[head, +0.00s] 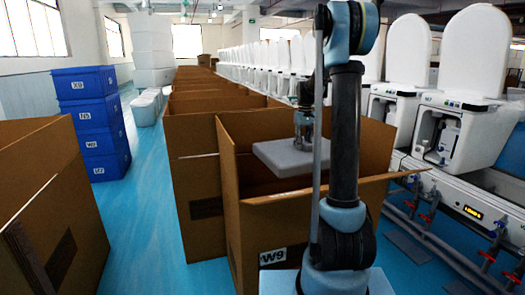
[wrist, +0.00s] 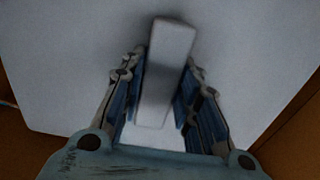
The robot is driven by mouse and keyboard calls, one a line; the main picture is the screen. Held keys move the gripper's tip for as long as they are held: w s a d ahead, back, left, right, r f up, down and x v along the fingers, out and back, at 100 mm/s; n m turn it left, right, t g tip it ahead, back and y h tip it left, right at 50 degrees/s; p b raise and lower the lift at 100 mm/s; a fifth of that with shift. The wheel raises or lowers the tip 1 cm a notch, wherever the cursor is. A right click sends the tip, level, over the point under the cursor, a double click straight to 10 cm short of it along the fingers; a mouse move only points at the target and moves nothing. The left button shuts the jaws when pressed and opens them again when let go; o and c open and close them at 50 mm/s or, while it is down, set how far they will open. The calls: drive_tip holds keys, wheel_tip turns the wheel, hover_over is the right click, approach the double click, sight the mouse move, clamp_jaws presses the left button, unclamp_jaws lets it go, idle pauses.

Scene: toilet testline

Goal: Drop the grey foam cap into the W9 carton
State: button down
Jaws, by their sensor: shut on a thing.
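The grey foam cap (head: 283,158) is a flat pale block with a raised bar. My gripper (head: 303,143) is shut on the bar, and the slab hangs roughly level below the fingers. In the wrist view, the bar (wrist: 168,60) is between the two fingers of my gripper (wrist: 160,100), and the slab (wrist: 60,60) fills most of the picture. The W9 carton (head: 268,222) is brown and open at the top, with its W9 label low on the near wall. The cap is within its opening in the head view; its exact height against the rim is unclear.
A row of open cartons (head: 195,135) runs back behind the W9 carton. Another carton (head: 50,200) stands at the left, with clear blue floor between. Blue crates (head: 92,115) are stacked at the back left. A toilet test line (head: 455,140) with pipes stands at the right.

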drive_tip(key=shift+f, duration=1.25)
drive_tip(key=c, duration=1.1)
unclamp_jaws()
wheel_tip(320, 180, up, 12)
drive_tip(key=shift+w+f, duration=0.1)
